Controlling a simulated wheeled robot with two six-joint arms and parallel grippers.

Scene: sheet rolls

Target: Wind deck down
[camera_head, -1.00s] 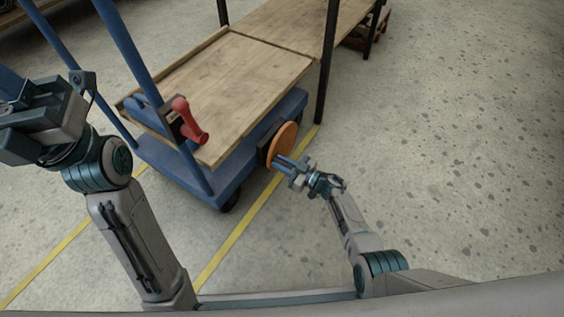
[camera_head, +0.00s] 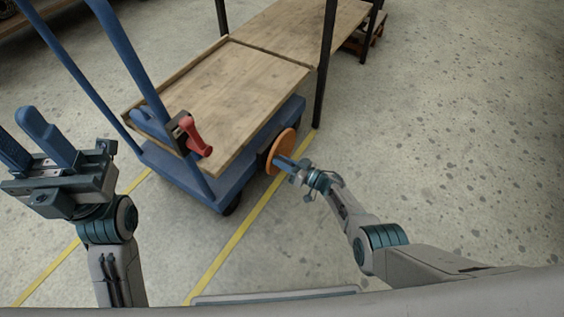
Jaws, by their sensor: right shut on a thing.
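The wooden deck (camera_head: 220,95) sits on a blue wheeled cart (camera_head: 245,172). An orange handwheel (camera_head: 287,139) stands at the cart's near right end. My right gripper (camera_head: 282,163) is at the wheel's lower right face and shut on it, probably on its knob; the fingers hide the exact grip. My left gripper (camera_head: 14,126) is at the far left, its two blue fingers apart and empty, away from the cart.
A red-handled lever (camera_head: 196,139) is on the cart's blue push frame (camera_head: 130,50). A wooden bench (camera_head: 310,35) with dark posts meets the deck's far end. Yellow lines (camera_head: 238,236) cross the floor. The floor at right is clear.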

